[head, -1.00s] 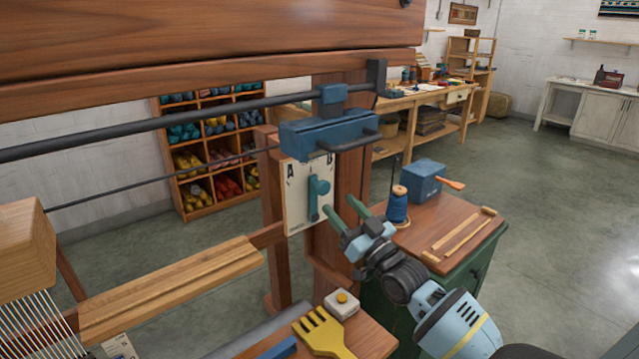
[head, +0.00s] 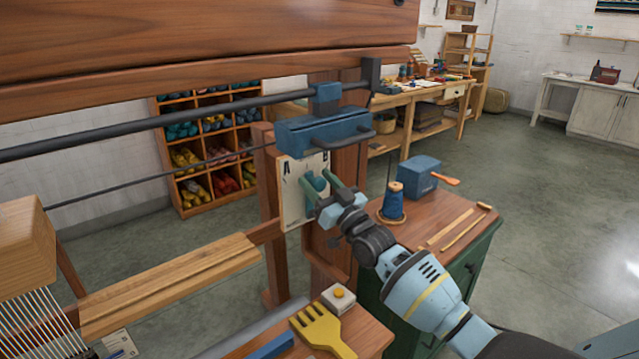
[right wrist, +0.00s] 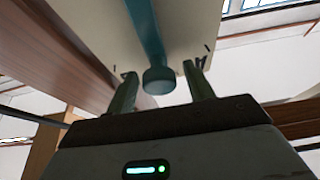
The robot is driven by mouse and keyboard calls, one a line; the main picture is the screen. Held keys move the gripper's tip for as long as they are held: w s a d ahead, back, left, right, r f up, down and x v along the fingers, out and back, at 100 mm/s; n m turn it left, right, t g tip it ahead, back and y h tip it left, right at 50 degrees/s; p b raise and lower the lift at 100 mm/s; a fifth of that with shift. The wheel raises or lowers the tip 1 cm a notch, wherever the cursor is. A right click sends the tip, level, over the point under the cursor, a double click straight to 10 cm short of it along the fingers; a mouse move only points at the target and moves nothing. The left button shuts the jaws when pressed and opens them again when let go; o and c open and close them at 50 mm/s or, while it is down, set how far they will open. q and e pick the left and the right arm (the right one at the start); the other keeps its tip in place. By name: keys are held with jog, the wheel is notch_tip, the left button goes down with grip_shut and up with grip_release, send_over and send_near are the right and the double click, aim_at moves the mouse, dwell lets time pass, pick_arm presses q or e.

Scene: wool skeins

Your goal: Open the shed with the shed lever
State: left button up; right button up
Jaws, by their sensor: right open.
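The shed lever (head: 316,181) is a teal handle on a pale plate (head: 292,200) marked A and B, fixed to the loom's wooden post. My right gripper (head: 319,178) is open at the plate, with its two green fingers on either side of the lever's knob in the head view. In the right wrist view the round knob (right wrist: 159,80) sits between the open fingers (right wrist: 160,92), with a gap on each side. The lower part of the lever is hidden behind the gripper in the head view. My left gripper is not in view.
A blue carriage (head: 322,133) with a dark handle sits just above the plate. A green cabinet (head: 462,245) with a blue spool (head: 393,205) and blue box (head: 418,176) stands to the right. A yellow comb (head: 322,330) lies on the bench in front.

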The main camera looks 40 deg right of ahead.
grip_shut()
dwell(0.3)
jog(key=shift+a, duration=0.1)
jog(key=shift+a+n+y, duration=0.3)
jog(key=shift+n+y, duration=0.3)
jog(key=shift+n, duration=0.2)
jog(key=a+n, duration=0.1)
jog(key=n+y, duration=0.1)
jog(key=shift+s+a+f+n+g, duration=0.1)
jog(key=shift+a+f+n+g, duration=0.1)
jog(key=shift+a+n+g, duration=0.15)
jog(key=shift+s+a+f+n+g+y, duration=0.1)
jog(key=shift+a+f+n+g+y, duration=0.1)
jog(key=shift+a+n+y, duration=0.4)
jog(key=shift+w+a+f+n+g+y, duration=0.15)
jog(key=shift+a+n, duration=0.1)
jog(key=shift+n, duration=0.65)
jog(key=shift+s+a+f+n+g+y, duration=0.1)
jog(key=shift+s+a+f+n+y, duration=0.1)
jog(key=shift+a+n+y, duration=0.4)
jog(key=shift+d+h, duration=0.15)
jog(key=shift+h, duration=0.1)
